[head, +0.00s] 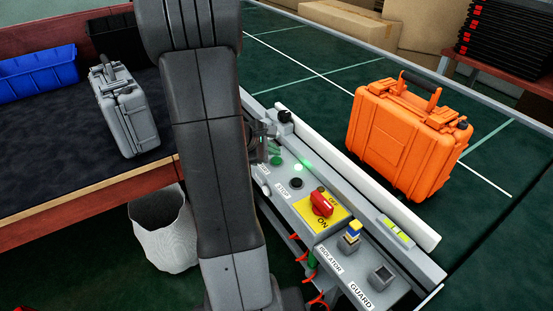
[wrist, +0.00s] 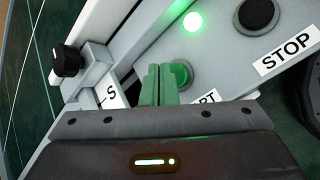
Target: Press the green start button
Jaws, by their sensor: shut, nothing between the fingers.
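The green start button (wrist: 181,75) is a round button in a grey ring on the grey control panel, beside a label partly hidden by my gripper. In the head view the start button (head: 276,160) shows just right of my arm. My gripper (wrist: 159,70) is shut and empty, its fingertips close beside the button and overlapping its left edge in the wrist view. I cannot tell whether they touch it. In the head view my gripper (head: 262,146) is mostly hidden behind my arm.
A black stop button (head: 296,183), a lit green lamp (wrist: 192,21), a black knob (wrist: 68,61) and a red isolator switch (head: 321,204) are on the panel. A grey case (head: 125,110) stands on the left table.

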